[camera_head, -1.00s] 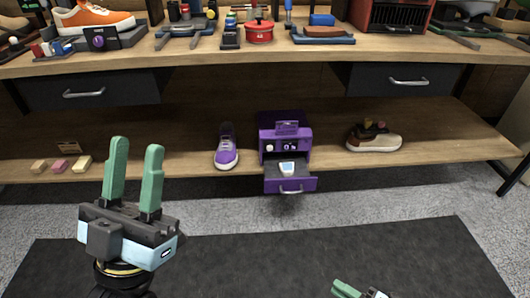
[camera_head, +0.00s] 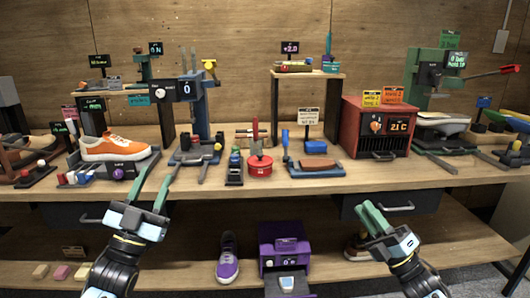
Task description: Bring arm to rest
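My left gripper (camera_head: 152,192) is raised in front of the workbench's front edge at the left, its two green fingers apart with nothing between them. An orange and white sneaker (camera_head: 115,148) rests on a stand at the left of the bench top. A purple sneaker (camera_head: 228,262) stands on the lower shelf between my two arms. Another shoe (camera_head: 358,247) on the lower shelf is partly hidden behind my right gripper.
The workbench (camera_head: 270,184) carries several tools, a red round tin (camera_head: 260,166) and a red box (camera_head: 377,128) with a display. A purple box (camera_head: 284,243) with its drawer out sits below. Drawer handles project from the bench front near both grippers.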

